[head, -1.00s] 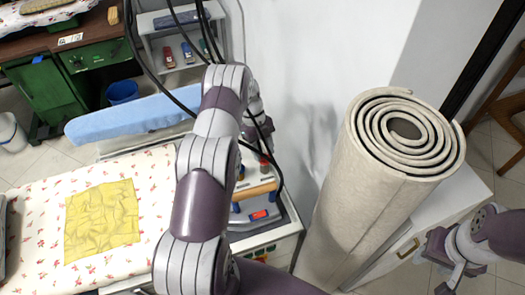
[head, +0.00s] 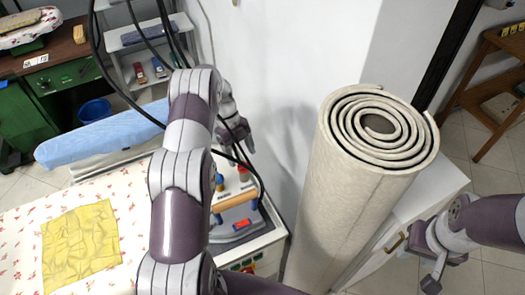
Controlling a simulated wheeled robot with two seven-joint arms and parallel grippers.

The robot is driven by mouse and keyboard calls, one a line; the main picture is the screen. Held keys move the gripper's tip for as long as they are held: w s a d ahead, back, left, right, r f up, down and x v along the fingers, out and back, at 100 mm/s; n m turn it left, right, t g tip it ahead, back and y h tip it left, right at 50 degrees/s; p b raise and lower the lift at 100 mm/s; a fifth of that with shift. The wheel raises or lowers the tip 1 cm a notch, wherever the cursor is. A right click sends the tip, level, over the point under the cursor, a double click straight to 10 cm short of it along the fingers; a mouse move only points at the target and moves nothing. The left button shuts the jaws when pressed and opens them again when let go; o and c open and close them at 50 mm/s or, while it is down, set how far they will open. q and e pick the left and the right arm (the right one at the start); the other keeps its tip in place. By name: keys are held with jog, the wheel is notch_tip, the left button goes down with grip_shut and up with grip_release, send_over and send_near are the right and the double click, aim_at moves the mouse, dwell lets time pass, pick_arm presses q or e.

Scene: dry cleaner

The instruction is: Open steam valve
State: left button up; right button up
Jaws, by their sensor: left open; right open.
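A steam unit (head: 236,222) stands against the wall beside the ironing table, with a wooden handle and a red and blue switch. At its back are a small red-topped knob (head: 243,172) and a blue knob (head: 219,183); I cannot tell for sure which is the steam valve. My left gripper (head: 243,146) is open and empty, just above the red-topped knob, with no clear contact. My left arm and black hoses hide part of the unit. My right gripper (head: 428,262) is open and empty at the lower right, far from the unit.
A tall rolled-up cream carpet (head: 345,200) stands between my two grippers. A white cabinet (head: 440,185) is behind it. Black hoses (head: 130,95) hang near my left arm. A yellow cloth (head: 78,245) lies on the flowered ironing table (head: 25,215).

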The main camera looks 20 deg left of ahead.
pick_arm(q)
jog(key=d+r+b, duration=0.3)
jog(key=d+r, duration=0.5)
jog(key=d, duration=0.3)
jog(key=shift+d+r, duration=0.15)
jog(key=shift+d, duration=0.25)
